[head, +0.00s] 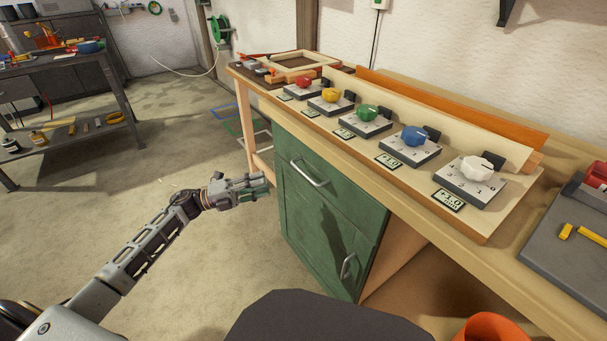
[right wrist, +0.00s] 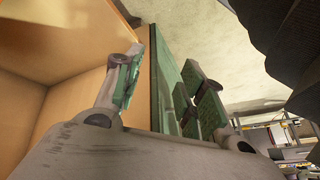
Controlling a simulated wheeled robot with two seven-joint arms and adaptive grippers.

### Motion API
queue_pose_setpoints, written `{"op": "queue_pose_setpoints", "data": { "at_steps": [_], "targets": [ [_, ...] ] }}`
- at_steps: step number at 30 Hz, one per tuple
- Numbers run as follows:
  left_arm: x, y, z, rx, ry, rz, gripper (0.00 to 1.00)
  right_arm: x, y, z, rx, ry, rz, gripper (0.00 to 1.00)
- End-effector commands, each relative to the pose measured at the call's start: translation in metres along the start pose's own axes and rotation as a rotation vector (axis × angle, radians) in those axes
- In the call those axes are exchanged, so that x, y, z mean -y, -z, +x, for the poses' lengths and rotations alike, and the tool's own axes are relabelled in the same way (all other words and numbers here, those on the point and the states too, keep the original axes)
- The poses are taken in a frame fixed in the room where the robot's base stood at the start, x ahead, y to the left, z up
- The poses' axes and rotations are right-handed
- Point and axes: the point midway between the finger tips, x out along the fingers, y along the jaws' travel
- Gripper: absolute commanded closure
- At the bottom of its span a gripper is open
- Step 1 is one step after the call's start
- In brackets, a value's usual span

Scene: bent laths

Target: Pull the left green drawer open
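A green cabinet stands under the workbench in the head view. Its upper drawer (head: 330,204) has a metal bar handle (head: 309,174) and looks closed, flush with the front. A lower handle (head: 347,266) sits near the cabinet's right edge. My left gripper (head: 266,188) is left of the drawer, apart from the handle, pointing right with its fingers apart and empty. My right gripper (right wrist: 160,85) shows only in the right wrist view. Its fingers are wide apart, with the edge of a green panel (right wrist: 157,70) seen between them; I cannot tell its distance.
The bench top (head: 405,213) overhangs the cabinet. On it is a board with several coloured knobs, such as a white one (head: 477,168). A dark grey tray (head: 565,246) lies at the right. Floor (head: 170,240) left of the cabinet is free.

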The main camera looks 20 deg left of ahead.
Motion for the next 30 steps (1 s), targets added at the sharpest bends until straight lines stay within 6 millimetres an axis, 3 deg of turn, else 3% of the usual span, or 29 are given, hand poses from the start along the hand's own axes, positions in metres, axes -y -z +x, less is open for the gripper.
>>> {"op": "queue_pose_setpoints", "data": {
  "at_steps": [11, 20, 30],
  "targets": [
    [-0.001, 0.0, 0.018, -0.001, 0.002, -0.001, 0.68, 0.0, -0.002, 0.007, -0.015, 0.006, 0.005, 0.6],
    [-0.001, 0.0, 0.054, -0.001, 0.002, -0.001, 0.68, -0.001, -0.004, 0.02, -0.045, 0.016, 0.015, 0.6],
    [-0.001, 0.0, 0.094, -0.001, 0.002, -0.001, 0.68, 0.0, -0.02, 0.038, -0.062, 0.032, 0.037, 0.6]
  ]
}}
